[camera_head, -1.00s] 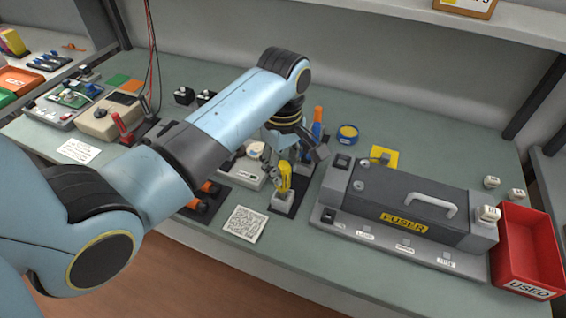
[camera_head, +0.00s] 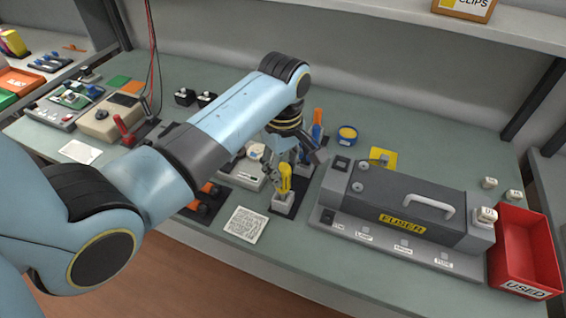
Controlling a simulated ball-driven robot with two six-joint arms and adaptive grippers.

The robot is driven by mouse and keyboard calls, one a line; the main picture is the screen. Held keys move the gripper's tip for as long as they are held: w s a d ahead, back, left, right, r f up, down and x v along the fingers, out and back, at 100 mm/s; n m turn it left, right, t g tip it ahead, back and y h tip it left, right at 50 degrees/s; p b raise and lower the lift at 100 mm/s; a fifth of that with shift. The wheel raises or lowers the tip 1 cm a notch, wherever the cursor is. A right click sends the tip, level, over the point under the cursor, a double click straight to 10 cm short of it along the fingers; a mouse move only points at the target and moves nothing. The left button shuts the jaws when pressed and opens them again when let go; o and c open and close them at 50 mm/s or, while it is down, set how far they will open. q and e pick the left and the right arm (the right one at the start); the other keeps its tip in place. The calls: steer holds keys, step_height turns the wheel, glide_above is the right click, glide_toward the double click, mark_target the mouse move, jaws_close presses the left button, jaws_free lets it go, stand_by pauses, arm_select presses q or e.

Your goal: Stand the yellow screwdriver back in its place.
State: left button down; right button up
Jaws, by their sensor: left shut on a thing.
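The yellow screwdriver (camera_head: 285,178) is upright, its yellow handle above a small light grey holder block (camera_head: 284,202) on a dark mat (camera_head: 300,190). My left gripper (camera_head: 284,168) comes down from above and is shut on the screwdriver handle. The fingers partly cover the handle. The shaft is not visible, so it seems to be inside the block, but I cannot tell how deep. My right gripper is not in view.
A blue-and-orange handled tool (camera_head: 317,125) stands behind my gripper. A grey fuser unit (camera_head: 408,205) is at the right, beside a red bin (camera_head: 525,255).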

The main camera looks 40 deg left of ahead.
arm_select(q)
steer(key=shift+f+b, duration=0.3)
steer(key=shift+f, duration=0.45)
stand_by(0.6)
steer(key=c, duration=0.8)
jaws_free()
step_height(320, 180, up, 12)
